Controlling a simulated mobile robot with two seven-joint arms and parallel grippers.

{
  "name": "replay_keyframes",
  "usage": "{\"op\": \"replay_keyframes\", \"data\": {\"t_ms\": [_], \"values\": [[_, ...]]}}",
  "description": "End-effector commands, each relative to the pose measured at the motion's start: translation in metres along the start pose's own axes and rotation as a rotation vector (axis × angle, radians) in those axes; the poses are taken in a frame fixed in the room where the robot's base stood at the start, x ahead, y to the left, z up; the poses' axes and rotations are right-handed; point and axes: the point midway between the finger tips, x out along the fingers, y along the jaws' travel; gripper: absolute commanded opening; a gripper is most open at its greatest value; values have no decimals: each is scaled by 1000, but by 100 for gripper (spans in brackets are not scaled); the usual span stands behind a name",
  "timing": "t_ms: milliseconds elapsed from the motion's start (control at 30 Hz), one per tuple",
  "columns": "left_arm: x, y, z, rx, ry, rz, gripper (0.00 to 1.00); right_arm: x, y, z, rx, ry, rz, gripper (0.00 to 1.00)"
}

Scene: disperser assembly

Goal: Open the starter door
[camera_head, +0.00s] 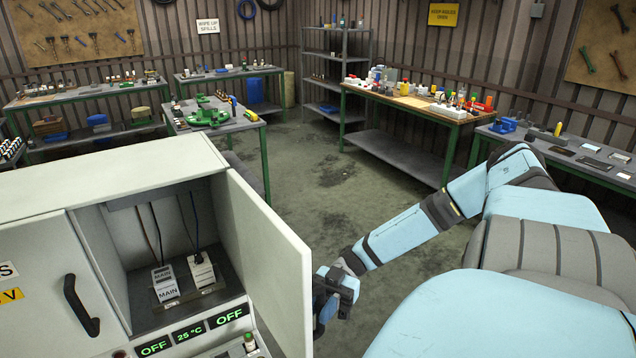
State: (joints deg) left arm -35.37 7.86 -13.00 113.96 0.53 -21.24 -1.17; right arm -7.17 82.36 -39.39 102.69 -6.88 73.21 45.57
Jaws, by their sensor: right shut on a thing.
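The starter door (262,262) is the light grey door on the right of the cabinet (110,185). It stands swung wide open, to the right of an open compartment (150,250). Inside are two blocks (183,276) marked MAIN, with wires hanging down to them. My right gripper (328,300) is at the outer side of the door, by its free edge, shut on the door's handle. The handle and the fingertips are mostly hidden behind the door edge and the gripper body. My left gripper is not in view.
A closed door with a black handle (82,305) is at the left of the cabinet. A panel (190,333) below the compartment reads OFF, 25 °C, OFF. A green-legged table (235,122) stands behind the cabinet. The floor (330,195) beyond is clear.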

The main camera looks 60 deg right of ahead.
Motion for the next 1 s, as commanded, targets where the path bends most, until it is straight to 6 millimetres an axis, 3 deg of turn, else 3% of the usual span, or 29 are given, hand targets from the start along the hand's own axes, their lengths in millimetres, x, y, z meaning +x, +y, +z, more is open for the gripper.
{"op": "replay_keyframes", "data": {"t_ms": [67,100,200,567,667,1000], "values": [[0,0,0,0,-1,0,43,0,0,0,2,-1,1,0],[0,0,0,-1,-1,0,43,0,0,0,1,-1,0,28],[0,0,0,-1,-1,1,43,0,0,0,1,-1,0,46],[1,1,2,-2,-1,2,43,-6,0,1,1,-2,1,46],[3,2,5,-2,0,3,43,-21,0,3,1,-4,2,46],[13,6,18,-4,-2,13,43,-97,0,4,0,-5,2,46]]}}
